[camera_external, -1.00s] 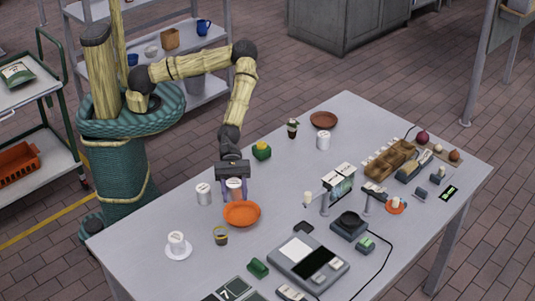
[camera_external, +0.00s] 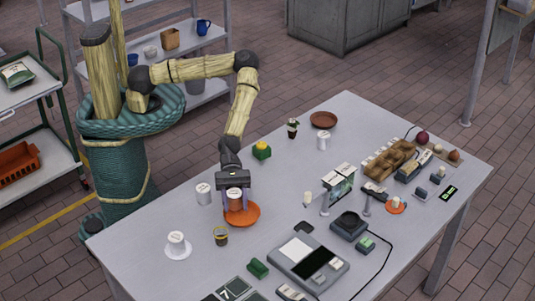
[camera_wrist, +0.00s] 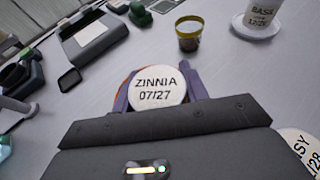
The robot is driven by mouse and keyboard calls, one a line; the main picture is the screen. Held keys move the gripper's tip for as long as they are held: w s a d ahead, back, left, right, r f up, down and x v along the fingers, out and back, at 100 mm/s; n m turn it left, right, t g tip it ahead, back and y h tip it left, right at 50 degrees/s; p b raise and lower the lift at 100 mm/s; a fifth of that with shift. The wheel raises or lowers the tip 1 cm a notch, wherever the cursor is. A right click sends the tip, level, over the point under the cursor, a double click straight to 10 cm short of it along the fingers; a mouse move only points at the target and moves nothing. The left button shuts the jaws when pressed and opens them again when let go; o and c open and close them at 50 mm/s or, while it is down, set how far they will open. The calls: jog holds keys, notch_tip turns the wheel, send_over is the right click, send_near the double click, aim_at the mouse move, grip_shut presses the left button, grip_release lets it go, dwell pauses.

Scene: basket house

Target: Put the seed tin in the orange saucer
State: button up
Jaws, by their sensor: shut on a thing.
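My gripper (camera_external: 237,207) is shut on a seed tin (camera_external: 235,193), with one finger on each side. In the wrist view the tin's pale round lid (camera_wrist: 158,88) reads "ZINNIA 07/27", between the fingers. The orange saucer (camera_external: 249,217) lies on the table under the gripper and tin in the external view. Only a sliver of its orange edge (camera_wrist: 124,88) shows beside the tin in the wrist view. The tin looks upright and over the saucer; I cannot tell whether it touches it.
A white tin (camera_external: 203,194) stands just left of my gripper. A small yellow-rimmed cup (camera_external: 221,238) stands in front of the saucer. Another tin (camera_external: 176,239) sits on a white saucer (camera_external: 178,253). A scale-like device (camera_external: 308,262) lies to the right; a brown saucer (camera_external: 323,119) is far back.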

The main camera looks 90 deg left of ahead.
jog(key=shift+f+b, duration=0.3)
jog(key=shift+f, duration=0.3)
jog(key=o, duration=1)
jog(key=shift+r, duration=0.1)
jog(key=shift+r, duration=0.25)
jog(key=v, duration=1.2)
jog(key=shift+r, duration=0.3)
